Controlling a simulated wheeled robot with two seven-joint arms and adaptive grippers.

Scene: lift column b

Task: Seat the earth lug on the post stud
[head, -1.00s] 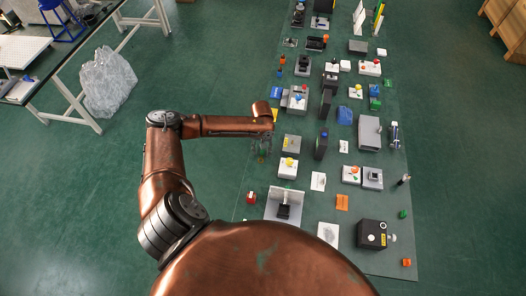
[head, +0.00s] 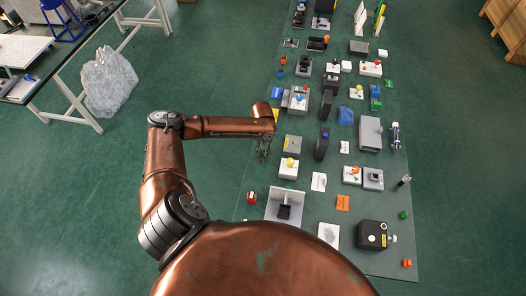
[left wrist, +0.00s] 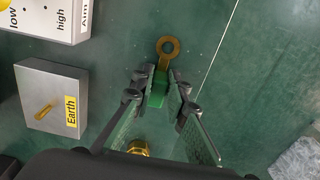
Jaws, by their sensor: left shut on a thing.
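The earth lug is a brass ring (left wrist: 168,47) with a green sleeve (left wrist: 159,88). My left gripper (left wrist: 164,84) is shut on the sleeve in the left wrist view, with the ring sticking out past the fingertips. A grey box (left wrist: 38,88) with a yellow "Earth" label lies to the left, apart from the lug. A brass post stud (left wrist: 45,111) shows on its top face. In the head view my left gripper (head: 263,150) is just left of the grey box (head: 292,146); the lug is too small there to make out well. My right gripper is out of view.
A white box with a yellow knob (head: 289,167) stands close to the Earth box. Several other boxes and parts crowd the mat to the right. A yellow round thing (left wrist: 138,147) shows low in the left wrist view.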

